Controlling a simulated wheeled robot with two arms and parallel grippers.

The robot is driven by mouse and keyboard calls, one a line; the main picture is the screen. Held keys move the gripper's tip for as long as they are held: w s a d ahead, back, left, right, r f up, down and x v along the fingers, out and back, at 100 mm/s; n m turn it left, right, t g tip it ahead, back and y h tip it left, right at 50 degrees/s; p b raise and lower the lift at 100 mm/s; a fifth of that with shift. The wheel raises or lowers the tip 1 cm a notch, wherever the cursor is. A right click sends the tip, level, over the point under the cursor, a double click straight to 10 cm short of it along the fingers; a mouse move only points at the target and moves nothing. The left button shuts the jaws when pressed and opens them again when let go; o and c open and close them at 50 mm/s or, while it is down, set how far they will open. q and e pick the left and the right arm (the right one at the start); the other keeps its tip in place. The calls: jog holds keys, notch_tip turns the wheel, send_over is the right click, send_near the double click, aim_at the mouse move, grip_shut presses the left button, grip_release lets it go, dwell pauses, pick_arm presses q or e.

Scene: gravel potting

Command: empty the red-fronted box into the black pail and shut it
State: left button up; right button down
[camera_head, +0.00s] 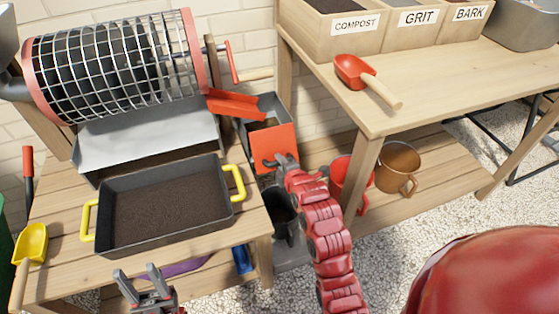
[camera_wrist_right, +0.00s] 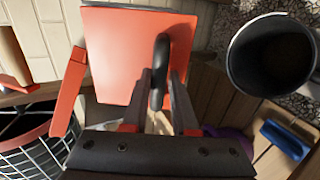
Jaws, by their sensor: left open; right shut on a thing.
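The red-fronted box (camera_head: 274,143) stands under the red chute, between the left bench and the right table. Its grey bin is partly visible behind the front, with some brown material inside. In the right wrist view the red front (camera_wrist_right: 120,50) carries a black handle (camera_wrist_right: 162,58). My right gripper (camera_head: 284,161) is shut on this handle; its fingers (camera_wrist_right: 160,92) lie either side of it. The black pail (camera_head: 281,222) stands below the box, partly behind my right arm; its open mouth shows in the wrist view (camera_wrist_right: 272,57). My left gripper (camera_head: 140,287) is open and empty at the bottom left.
A drum sieve (camera_head: 110,65) stands above a dark tray (camera_head: 165,245) of soil with yellow handles. A red chute (camera_head: 236,103) overhangs the box. A red pot (camera_head: 350,170) and a brown pot (camera_head: 398,165) sit on the right lower shelf. A red scoop (camera_head: 353,70) lies above.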

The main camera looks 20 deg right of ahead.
jog(key=shift+s+f, duration=0.1)
jog(key=shift+s, duration=0.45)
jog(key=r+p, duration=0.1)
jog(key=r, duration=0.1)
jog(key=s+r+p, duration=0.1)
jog(key=r, duration=0.1)
jog(key=shift+d+r+p, duration=0.2)
jog(key=shift+r+p, duration=0.1)
jog(key=shift+p, duration=0.1)
jog(key=shift+r, duration=0.15)
jog(key=r, duration=0.1)
jog(key=r+p, duration=0.1)
jog(key=shift+a+r, duration=0.2)
jog(key=shift+r, duration=0.1)
jog(key=shift+f, duration=0.15)
dwell(0.4)
